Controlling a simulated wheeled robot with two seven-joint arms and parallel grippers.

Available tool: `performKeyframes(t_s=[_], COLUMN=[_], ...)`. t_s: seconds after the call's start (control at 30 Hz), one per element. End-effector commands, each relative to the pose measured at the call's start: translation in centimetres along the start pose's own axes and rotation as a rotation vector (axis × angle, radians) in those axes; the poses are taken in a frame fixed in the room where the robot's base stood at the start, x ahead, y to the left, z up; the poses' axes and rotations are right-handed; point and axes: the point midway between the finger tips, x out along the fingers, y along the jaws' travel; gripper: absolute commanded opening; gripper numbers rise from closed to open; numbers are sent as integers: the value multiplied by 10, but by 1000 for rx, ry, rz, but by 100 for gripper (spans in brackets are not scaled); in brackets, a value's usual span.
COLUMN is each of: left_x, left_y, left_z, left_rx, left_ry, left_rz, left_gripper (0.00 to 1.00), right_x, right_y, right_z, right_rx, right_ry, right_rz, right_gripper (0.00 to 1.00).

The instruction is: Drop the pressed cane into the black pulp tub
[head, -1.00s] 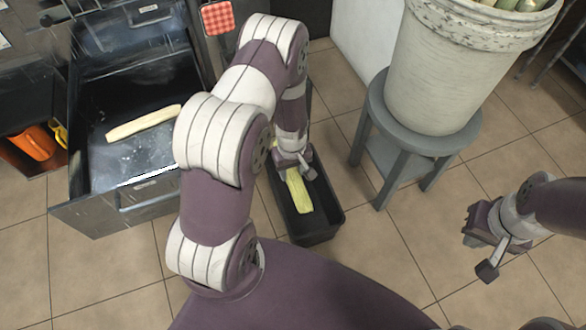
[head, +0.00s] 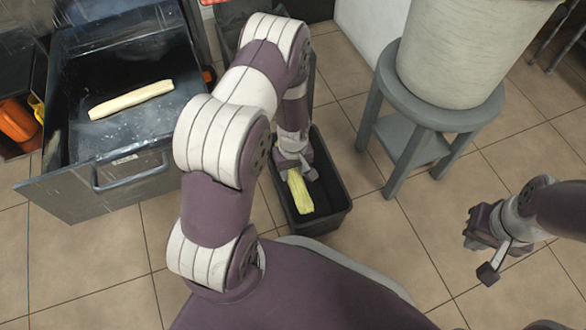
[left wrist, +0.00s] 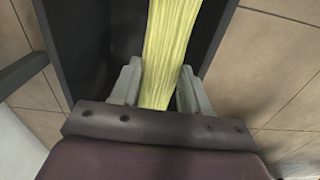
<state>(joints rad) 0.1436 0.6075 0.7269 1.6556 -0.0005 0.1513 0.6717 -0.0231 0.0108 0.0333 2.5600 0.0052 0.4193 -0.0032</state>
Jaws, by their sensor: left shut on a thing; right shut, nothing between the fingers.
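The pressed cane (head: 300,192) is a flat, yellow-green strip. My left gripper (head: 292,165) is shut on its upper end and holds it over the black pulp tub (head: 325,217). In the head view the cane lies within the tub's outline; I cannot tell whether it touches the bottom. The left wrist view shows the cane (left wrist: 168,45) running away between the two fingers, with the dark tub wall (left wrist: 68,45) beside it. My right gripper (head: 482,228) is shut and empty, over the floor at the right.
An open metal drawer (head: 140,195) at the left holds a pale cane piece (head: 131,100). A grey stool (head: 440,120) bears a large whitish bucket (head: 465,60) right of the tub. Tiled floor (head: 390,260) is free between the tub and my right arm.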

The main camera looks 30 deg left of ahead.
Motion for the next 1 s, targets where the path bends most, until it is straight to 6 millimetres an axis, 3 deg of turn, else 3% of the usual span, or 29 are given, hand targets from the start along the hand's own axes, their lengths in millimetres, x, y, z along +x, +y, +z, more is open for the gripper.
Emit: performKeyframes(t_s=[0.03,0.1,0.47,0.57,0.8,1.0], left_x=[0,0,-2,-18,-86,-122], left_y=[0,0,0,0,0,0], left_z=[0,0,0,0,0,0], left_rx=[0,0,0,0,0,0], left_ry=[0,0,-1,0,2,1], left_rz=[0,0,-1,0,1,1], left_gripper=[52,74,75,75,75,75], right_x=[0,0,-2,-14,-64,-85], right_y=[0,0,0,0,0,0], right_z=[0,0,0,-2,-8,-10], right_rx=[0,0,0,0,0,0], right_ry=[0,0,0,0,0,0], right_rz=[0,0,0,0,0,0], right_gripper=[0,0,0,0,0,0])
